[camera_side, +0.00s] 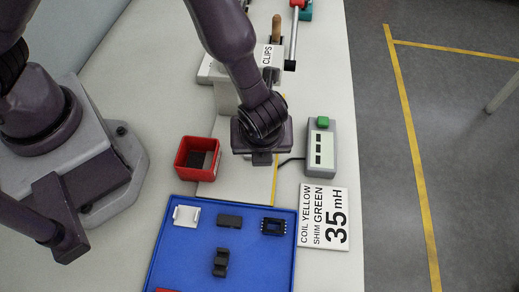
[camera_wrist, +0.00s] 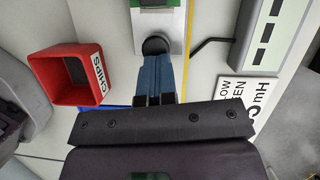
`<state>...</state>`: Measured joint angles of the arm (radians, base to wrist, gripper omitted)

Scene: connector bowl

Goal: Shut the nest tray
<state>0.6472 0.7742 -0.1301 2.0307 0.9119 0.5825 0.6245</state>
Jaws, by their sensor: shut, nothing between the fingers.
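My gripper (camera_side: 262,158) points down over the bench strip between a red bin and a grey meter. In the wrist view its blue fingers (camera_wrist: 155,62) are together, with nothing between them. Their tips are at a round black knob (camera_wrist: 156,45), and I cannot tell whether they touch it. The knob is at the near end of a pale tray-like part (camera_wrist: 178,44) with a green board (camera_wrist: 158,18) on it. This looks like the nest tray. It runs off the top of the wrist view, and in the side view my wrist hides it, so how far it is out is unclear.
The red CHIPS bin (camera_side: 183,172) stands left of my gripper. The grey meter (camera_side: 330,165) with its cable and a sign (camera_side: 312,238) are right. A blue parts tray (camera_side: 250,262) lies in front.

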